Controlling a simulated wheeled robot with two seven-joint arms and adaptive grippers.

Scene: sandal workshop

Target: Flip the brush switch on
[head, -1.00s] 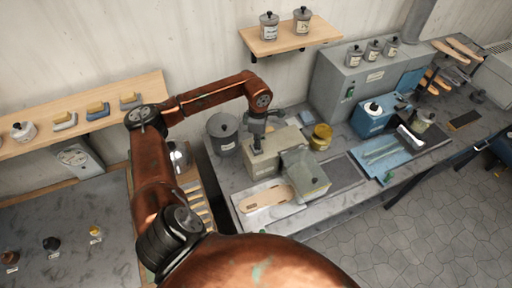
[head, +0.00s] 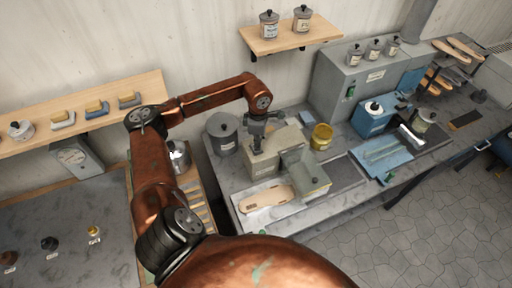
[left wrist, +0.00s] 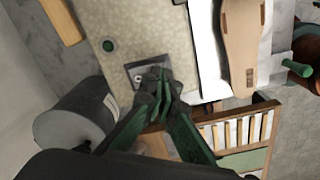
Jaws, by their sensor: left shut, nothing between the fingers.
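A beige machine box (head: 264,163) stands on the bench, and my left gripper (head: 257,149) is at its top left part. In the left wrist view the beige housing (left wrist: 125,25) fills the upper middle. A dark square switch plate (left wrist: 137,70) with a small light-coloured part is set in it. My left gripper's green-and-dark fingers (left wrist: 160,75) are shut and empty, with the tips over the right side of this plate, hiding part of it. Whether they touch the switch I cannot tell. My right gripper is not in view.
A grey lidded pot (head: 222,134) stands left of the machine, and a yellow tin (head: 321,137) right of it. A wooden sole (head: 266,199) lies in front. A round green button (left wrist: 108,46) is on the housing. A slatted wooden rack (left wrist: 240,130) is close by.

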